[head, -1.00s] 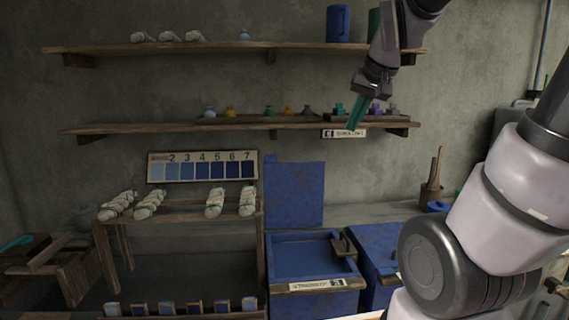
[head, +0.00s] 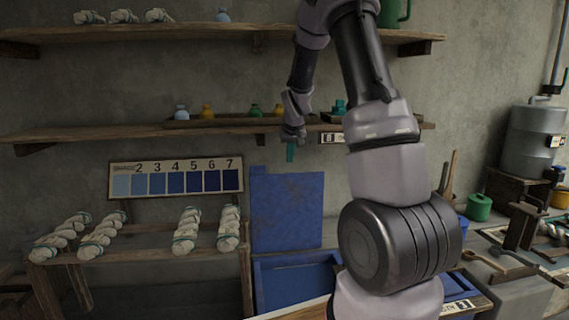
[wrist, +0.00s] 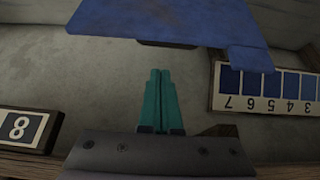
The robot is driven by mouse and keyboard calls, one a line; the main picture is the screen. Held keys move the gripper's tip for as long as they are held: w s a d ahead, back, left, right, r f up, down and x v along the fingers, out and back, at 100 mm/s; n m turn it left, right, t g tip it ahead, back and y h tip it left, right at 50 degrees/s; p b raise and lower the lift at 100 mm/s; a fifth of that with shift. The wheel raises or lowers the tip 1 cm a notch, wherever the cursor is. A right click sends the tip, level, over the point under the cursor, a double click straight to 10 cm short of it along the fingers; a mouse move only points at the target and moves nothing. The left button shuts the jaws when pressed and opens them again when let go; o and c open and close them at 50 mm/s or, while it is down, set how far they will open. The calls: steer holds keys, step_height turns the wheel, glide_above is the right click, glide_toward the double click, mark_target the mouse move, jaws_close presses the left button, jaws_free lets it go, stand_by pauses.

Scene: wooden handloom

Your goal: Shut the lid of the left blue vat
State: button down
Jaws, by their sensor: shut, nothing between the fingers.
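The left blue vat (head: 296,285) stands below the shelves, and its blue lid (head: 287,210) is raised upright against the wall. My arm hides the vat's right part. My gripper (head: 290,154), with teal fingers, is shut and empty. In the head view it points down, just above the lid's top edge. In the wrist view my gripper (wrist: 161,78) shows its fingers together, pointing toward the lid (wrist: 170,20), with a visible gap of grey wall between them.
A shelf (head: 90,134) with small coloured bottles runs beside my gripper. A numbered colour card (head: 176,177) is on the wall left of the lid. Yarn skeins (head: 190,228) lie on a wooden rack to the left. A green mug (head: 479,207) is at right.

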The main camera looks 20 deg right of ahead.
steer(key=a+x, duration=0.1)
steer(key=x, duration=0.7)
steer(key=shift+w+d+f, duration=0.2)
steer(key=shift+d+f, duration=0.2)
steer(key=shift+d, duration=0.1)
steer(key=shift+s, duration=0.1)
